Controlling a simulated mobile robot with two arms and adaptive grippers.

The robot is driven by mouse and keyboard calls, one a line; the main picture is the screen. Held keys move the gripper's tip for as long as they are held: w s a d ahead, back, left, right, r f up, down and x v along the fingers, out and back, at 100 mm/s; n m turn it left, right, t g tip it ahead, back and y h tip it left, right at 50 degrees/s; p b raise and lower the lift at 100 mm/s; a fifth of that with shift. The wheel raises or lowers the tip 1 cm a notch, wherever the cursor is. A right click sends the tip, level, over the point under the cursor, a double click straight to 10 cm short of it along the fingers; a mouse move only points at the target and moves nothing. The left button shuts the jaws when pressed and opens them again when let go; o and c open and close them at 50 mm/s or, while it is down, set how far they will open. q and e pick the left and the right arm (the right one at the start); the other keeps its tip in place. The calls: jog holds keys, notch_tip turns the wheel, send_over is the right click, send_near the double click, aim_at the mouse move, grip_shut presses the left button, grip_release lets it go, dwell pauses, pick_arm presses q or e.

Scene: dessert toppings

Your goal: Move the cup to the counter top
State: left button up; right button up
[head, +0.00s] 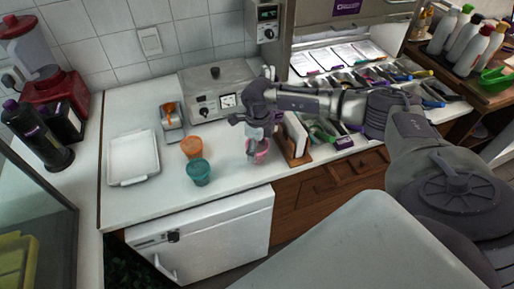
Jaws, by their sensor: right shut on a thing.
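A pink cup (261,157) is in my right gripper (254,135), which comes in from the right and points down. The gripper is shut on the cup and hides part of it. The cup is at or just above the white counter top (230,183), near its front edge; I cannot tell whether it touches the surface. My left gripper is not in view.
An orange cup (192,147) and a teal cup (198,172) stand to the left. A white tray (133,157) lies farther left. A wooden holder (296,151) stands close on the right. A metal appliance (215,90) is behind.

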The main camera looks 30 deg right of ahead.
jog(key=shift+f+b, duration=1.35)
jog(key=shift+f, duration=0.05)
dwell(1.3)
jog(key=o, duration=1.2)
jog(key=shift+r, duration=0.1)
notch_tip(320, 180, up, 8)
jog(key=p, duration=0.5)
dwell(0.9)
